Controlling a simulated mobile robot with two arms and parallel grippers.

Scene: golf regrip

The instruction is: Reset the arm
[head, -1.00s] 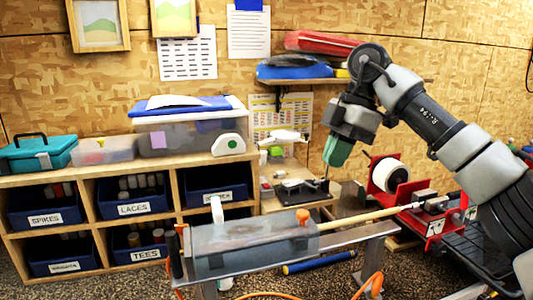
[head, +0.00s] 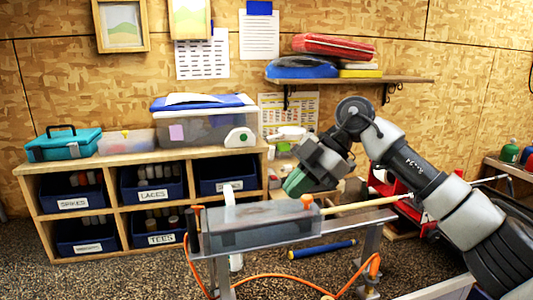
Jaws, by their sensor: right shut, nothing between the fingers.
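My right gripper (head: 297,183) shows in the head view, its green fingers pointing down and to the left. It is shut and empty. It appears just above the far right end of the grey box-like holder (head: 255,229), near the orange knob (head: 306,201); the gap between them is hard to judge. My right arm bends at a high elbow and comes in from the right. A thin, light-coloured shaft (head: 362,203) runs from the holder to the right and passes behind my arm. My left gripper is not in view.
A wooden cubby shelf (head: 108,169) with labelled blue bins stands at the left. A red stand (head: 386,188) is partly hidden behind my arm. An orange hose (head: 325,292) and a blue tube (head: 322,250) lie below the bench. A wall shelf (head: 400,79) hangs behind.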

